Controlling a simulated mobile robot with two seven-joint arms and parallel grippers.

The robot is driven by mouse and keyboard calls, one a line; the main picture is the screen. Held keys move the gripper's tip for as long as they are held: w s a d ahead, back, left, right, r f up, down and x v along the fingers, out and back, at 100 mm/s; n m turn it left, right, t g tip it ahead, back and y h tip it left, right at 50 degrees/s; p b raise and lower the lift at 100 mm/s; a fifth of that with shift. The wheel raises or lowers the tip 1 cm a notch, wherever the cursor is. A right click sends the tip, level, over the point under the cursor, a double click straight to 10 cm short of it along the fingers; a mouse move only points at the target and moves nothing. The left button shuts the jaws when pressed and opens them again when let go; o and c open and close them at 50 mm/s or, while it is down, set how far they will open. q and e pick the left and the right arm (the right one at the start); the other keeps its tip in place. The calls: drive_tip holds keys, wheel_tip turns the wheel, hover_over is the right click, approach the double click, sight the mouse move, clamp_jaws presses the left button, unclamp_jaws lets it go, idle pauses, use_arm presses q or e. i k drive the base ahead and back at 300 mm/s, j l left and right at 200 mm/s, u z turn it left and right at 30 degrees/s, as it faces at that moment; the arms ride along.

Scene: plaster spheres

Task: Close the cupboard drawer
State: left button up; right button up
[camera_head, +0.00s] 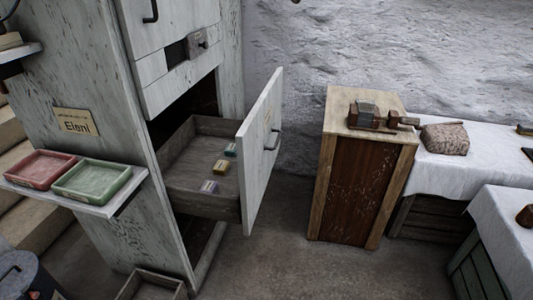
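The cupboard (99,93) is tall, with worn pale paint, and stands at the left. Its drawer (200,208) is pulled far out towards the right. The drawer's pale front panel (258,172) carries a dark handle (272,140) on its outer face. Neither of my grippers is in view.
A shelf on the cupboard's side holds a red tray (40,169) and a green tray (92,178). A wooden stand (349,190) is right of the drawer, with bare floor between. White-covered tables (445,176) are further right.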

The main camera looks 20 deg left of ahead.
sight(188, 158)
drive_tip(key=i+u, duration=0.35)
drive_tip(key=i, duration=0.15)
drive_tip(key=i+u, duration=0.35)
drive_tip(key=i, duration=0.1)
